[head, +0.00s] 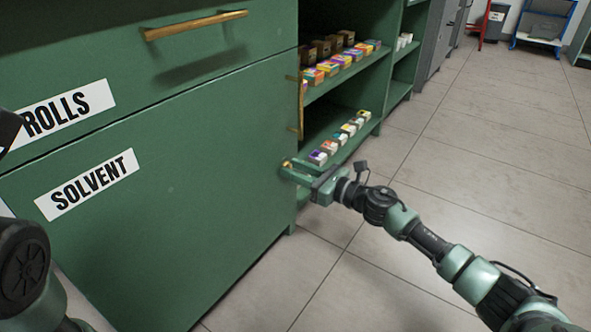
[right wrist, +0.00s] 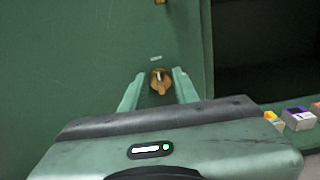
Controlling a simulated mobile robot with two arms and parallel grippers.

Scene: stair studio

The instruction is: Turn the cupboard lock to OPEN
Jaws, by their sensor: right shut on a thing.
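The green cupboard door (head: 190,210) carries a white SOLVENT label (head: 87,185). The lock is a small brass-coloured knob (right wrist: 161,82) near the door's right edge, and its tip also shows in the head view (head: 286,163). My right gripper (right wrist: 159,88) reaches the door from the right and is shut on the knob, one finger on each side. A small pale mark (right wrist: 156,59) sits on the door just above the knob; I cannot read it. The door looks closed.
A brass drawer handle (head: 195,25) and a ROLLS label (head: 68,112) are above the door. Open green shelves (head: 345,138) with several small boxes stand just right of the lock. The tiled floor (head: 470,170) at right is clear.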

